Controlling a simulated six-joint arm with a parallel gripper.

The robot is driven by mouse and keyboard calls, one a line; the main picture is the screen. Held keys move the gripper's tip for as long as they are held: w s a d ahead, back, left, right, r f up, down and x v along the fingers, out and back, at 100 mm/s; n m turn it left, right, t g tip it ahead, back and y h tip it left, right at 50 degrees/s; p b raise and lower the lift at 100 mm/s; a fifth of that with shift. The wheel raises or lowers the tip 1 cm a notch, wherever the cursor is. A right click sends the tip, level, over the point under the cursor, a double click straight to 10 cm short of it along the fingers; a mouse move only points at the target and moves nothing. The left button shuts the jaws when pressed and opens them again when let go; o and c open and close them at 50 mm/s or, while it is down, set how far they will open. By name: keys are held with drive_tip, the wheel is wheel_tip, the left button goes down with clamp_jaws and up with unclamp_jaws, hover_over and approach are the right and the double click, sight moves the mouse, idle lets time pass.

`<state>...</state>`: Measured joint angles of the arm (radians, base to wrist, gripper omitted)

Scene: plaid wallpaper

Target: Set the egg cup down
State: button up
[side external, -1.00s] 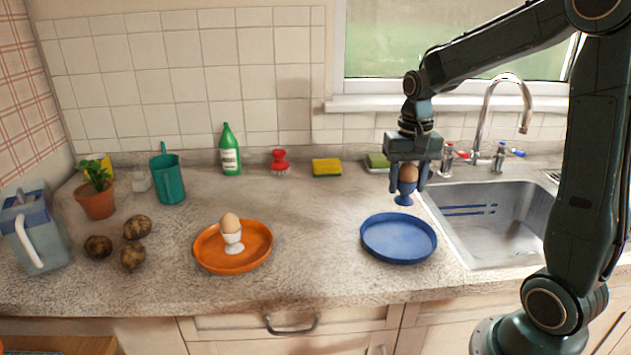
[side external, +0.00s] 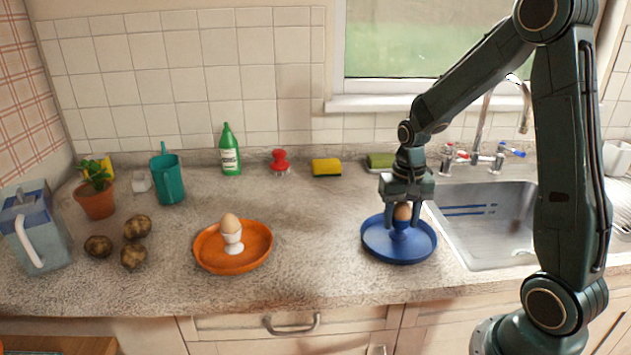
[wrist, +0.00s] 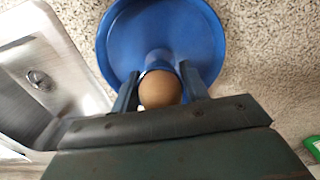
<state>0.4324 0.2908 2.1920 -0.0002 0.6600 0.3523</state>
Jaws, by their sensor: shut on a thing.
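A blue egg cup (side external: 401,230) with a brown egg (side external: 403,212) in it is upright between the fingers of my gripper (side external: 403,220), which is shut on it. The cup is over the blue tray (side external: 375,246), inside its rim. I cannot tell whether its foot touches the tray. In the wrist view, the egg (wrist: 160,89) hides most of the cup, with the blue tray (wrist: 118,38) beyond. A white egg cup (side external: 233,243) with an egg (side external: 229,221) stands on the orange tray (side external: 258,255) to the left.
The sink (side external: 490,240) lies right of the blue tray. A yellow sponge (side external: 326,168), a green sponge (side external: 380,160), a red brush (side external: 280,161) and a green bottle (side external: 230,155) stand at the back. Potatoes (side external: 134,256) lie at left. Counter between the trays is clear.

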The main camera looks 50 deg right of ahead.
drive_tip(key=shift+f, duration=0.55)
drive_tip(key=o, duration=1)
drive_tip(key=shift+f, duration=0.1)
wheel_tip(320, 180, up, 12)
drive_tip(key=shift+r, duration=0.15)
drive_tip(key=shift+a, duration=0.1)
idle(0.4)
